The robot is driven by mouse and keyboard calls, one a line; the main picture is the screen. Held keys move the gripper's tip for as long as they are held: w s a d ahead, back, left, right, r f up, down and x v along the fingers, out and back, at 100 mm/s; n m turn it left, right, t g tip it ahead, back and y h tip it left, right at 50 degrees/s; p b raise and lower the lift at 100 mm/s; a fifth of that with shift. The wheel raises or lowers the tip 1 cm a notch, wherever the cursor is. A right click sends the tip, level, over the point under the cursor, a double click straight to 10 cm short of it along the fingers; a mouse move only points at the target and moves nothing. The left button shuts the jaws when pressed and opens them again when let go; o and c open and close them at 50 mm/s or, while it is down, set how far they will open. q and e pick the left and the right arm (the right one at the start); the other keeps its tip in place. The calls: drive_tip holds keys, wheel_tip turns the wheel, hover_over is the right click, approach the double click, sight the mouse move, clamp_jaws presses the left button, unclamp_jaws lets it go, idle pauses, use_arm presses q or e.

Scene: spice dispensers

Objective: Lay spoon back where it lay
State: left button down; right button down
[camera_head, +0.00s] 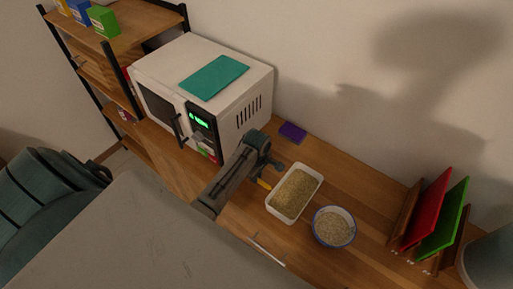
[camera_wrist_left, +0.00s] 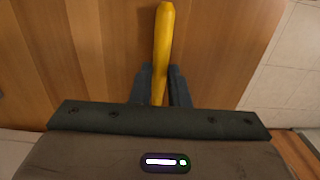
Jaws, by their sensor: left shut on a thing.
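The spoon shows in the left wrist view as a long yellow handle (camera_wrist_left: 163,45) between my left gripper's two dark fingers (camera_wrist_left: 160,88). My left gripper is shut on it. In the head view the left gripper (camera_head: 268,168) is over the wooden counter, between the microwave and the white tray, and a short yellow piece of the spoon (camera_head: 264,184) shows just below it. The spoon's other end is hidden or out of frame. I cannot tell whether the spoon touches the counter. My right gripper is not in view.
A white tray of grain (camera_head: 271,203) and a blue-rimmed bowl (camera_head: 316,236) stand right of the gripper. A purple block (camera_head: 292,132) lies near the wall. A rack holds red and green boards (camera_head: 444,220). Bare counter (camera_head: 365,195) lies between.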

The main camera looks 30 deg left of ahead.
use_arm(q)
drive_tip(key=shift+f, duration=0.15)
drive_tip(key=c, duration=1.4)
unclamp_jaws()
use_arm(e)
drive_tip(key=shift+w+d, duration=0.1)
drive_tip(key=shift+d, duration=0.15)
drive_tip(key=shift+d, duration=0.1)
